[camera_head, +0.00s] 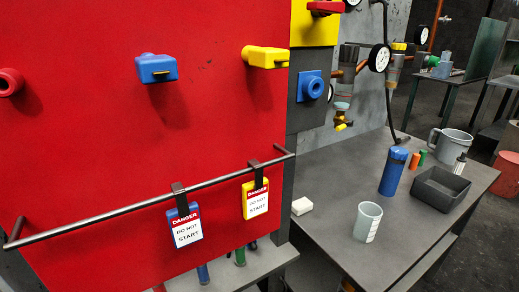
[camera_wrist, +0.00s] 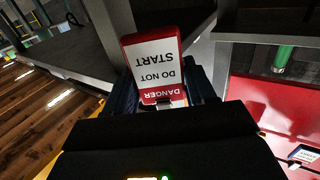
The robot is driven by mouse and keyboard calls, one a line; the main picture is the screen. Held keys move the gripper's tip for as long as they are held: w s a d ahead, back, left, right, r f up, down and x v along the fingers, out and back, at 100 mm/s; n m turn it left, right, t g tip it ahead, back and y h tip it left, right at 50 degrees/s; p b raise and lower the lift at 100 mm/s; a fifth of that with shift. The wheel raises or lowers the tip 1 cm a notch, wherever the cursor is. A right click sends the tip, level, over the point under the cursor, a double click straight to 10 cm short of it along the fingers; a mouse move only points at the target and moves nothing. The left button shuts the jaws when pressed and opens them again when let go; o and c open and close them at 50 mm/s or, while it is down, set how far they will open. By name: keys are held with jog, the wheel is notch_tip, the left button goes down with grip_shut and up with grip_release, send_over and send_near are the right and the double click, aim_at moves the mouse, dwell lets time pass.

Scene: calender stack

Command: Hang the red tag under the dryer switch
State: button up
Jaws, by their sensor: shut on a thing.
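The red tag (camera_wrist: 153,62), with a white "DANGER DO NOT START" face, appears upside down in the wrist view. My gripper (camera_wrist: 162,92) is shut on it, with dark fingers on either side of its lower part. Neither the tag nor my gripper shows in the head view. On the red panel (camera_head: 205,120) are a red switch (camera_head: 10,82) at the left edge, a blue switch (camera_head: 156,68) and a yellow switch (camera_head: 265,57). Another red switch (camera_head: 325,7) is at the top. No label shows which is the dryer switch.
A rail (camera_head: 110,215) crosses the panel's front and carries a blue tag (camera_head: 186,226) and a yellow tag (camera_head: 255,198). The grey table (camera_head: 330,190) at right holds a blue bottle (camera_head: 393,172), a cup (camera_head: 367,222), a dark tray (camera_head: 440,188) and a white block (camera_head: 302,206).

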notch_tip(320, 180, up, 8)
jog(key=p, duration=0.8)
jog(key=shift+a, duration=0.1)
